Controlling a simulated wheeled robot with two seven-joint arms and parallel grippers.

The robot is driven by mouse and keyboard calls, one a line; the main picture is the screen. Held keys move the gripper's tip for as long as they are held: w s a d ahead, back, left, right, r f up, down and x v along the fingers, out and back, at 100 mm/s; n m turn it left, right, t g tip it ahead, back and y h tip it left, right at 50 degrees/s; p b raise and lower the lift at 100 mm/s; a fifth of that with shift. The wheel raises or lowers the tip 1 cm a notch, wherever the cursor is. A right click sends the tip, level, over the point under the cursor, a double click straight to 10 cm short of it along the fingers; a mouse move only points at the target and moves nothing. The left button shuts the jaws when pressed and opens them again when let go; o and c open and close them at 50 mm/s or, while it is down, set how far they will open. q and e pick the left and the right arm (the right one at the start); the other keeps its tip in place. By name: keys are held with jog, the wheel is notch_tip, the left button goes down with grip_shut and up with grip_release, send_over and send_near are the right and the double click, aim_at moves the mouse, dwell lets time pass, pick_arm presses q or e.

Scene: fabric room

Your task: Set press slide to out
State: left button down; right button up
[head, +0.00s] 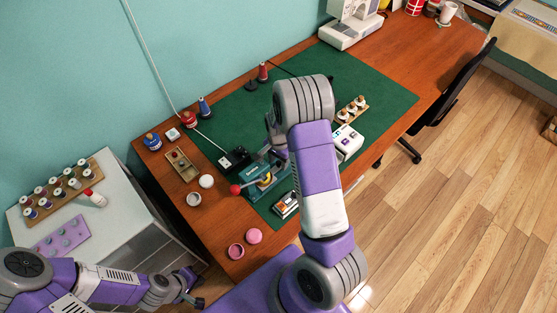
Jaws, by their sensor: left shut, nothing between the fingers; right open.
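The press (256,174) is a small teal device on the green mat, with a red ball knob (235,189) at its left end. Its slide is too small and too covered to tell its position. My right arm passes over the mat just right of the press. My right gripper (273,138) is partly hidden behind its own wrist, near the press's back right side; it is open, and I cannot tell whether it touches the press. My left gripper (191,287) is low at the bottom left, shut and empty, well away from the press.
The wooden desk (420,62) carries the green mat (375,87), a sewing machine (350,24), thread spools, round tins (236,251) and a white box (347,141). A white cabinet (119,206) with a spool rack stands left. A black chair (455,90) is at the right.

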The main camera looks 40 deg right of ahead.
grip_shut()
dwell(0.3)
jog(key=d, duration=0.3)
jog(key=d+b, duration=0.1)
jog(key=d, duration=0.2)
jog(key=w+d, duration=0.1)
jog(key=d, duration=0.2)
jog(key=shift+d+r, duration=0.1)
jog(key=shift+d, duration=0.05)
grip_release()
jog(key=shift+d, duration=0.1)
